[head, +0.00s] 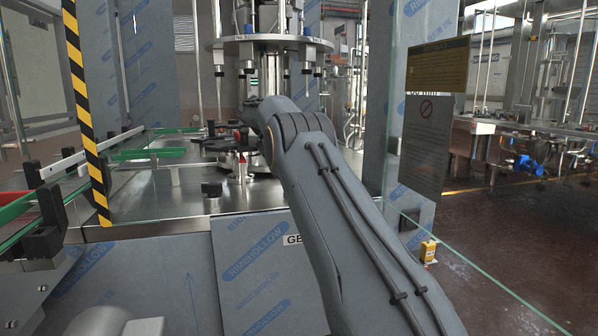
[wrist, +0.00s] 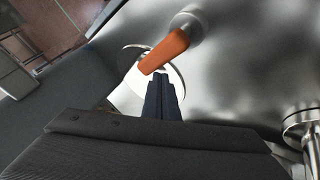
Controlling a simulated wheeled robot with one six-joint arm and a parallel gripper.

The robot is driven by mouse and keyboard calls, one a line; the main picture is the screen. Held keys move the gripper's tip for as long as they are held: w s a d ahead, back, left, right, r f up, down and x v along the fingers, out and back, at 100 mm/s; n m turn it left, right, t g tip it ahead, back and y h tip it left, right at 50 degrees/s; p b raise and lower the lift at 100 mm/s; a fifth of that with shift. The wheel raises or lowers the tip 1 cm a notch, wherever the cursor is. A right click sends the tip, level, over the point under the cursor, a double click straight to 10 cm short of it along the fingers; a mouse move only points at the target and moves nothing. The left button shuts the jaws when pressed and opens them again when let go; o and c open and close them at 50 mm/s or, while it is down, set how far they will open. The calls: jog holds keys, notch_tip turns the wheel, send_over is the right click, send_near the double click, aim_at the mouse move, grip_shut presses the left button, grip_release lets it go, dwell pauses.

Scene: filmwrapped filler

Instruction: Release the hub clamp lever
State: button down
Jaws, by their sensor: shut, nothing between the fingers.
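The orange lever (wrist: 164,52) shows in the wrist view, angled down and left from a grey metal hub (wrist: 190,20) at the upper middle. My gripper (wrist: 163,76) is shut and empty, its dark fingers side by side just below the lever. The fingertips look very close to the lever's lower side; I cannot tell whether they touch. A pale round disc (wrist: 177,82) lies behind the lever and the fingertips. In the head view my arm covers part of the machine deck, and I cannot make out the lever or my fingers there.
A shiny metal deck (wrist: 245,70) spreads to the right in the wrist view, with a steel post (wrist: 302,122) at the right edge. In the head view a striped post (head: 86,110) stands left, a glass panel with a yellow sign (head: 437,66) right. Open floor (head: 500,230) lies right.

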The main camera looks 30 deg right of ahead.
jog(key=v, duration=0.7)
jog(key=shift+a+r, duration=0.25)
jog(key=shift+r, duration=0.05)
dwell(0.5)
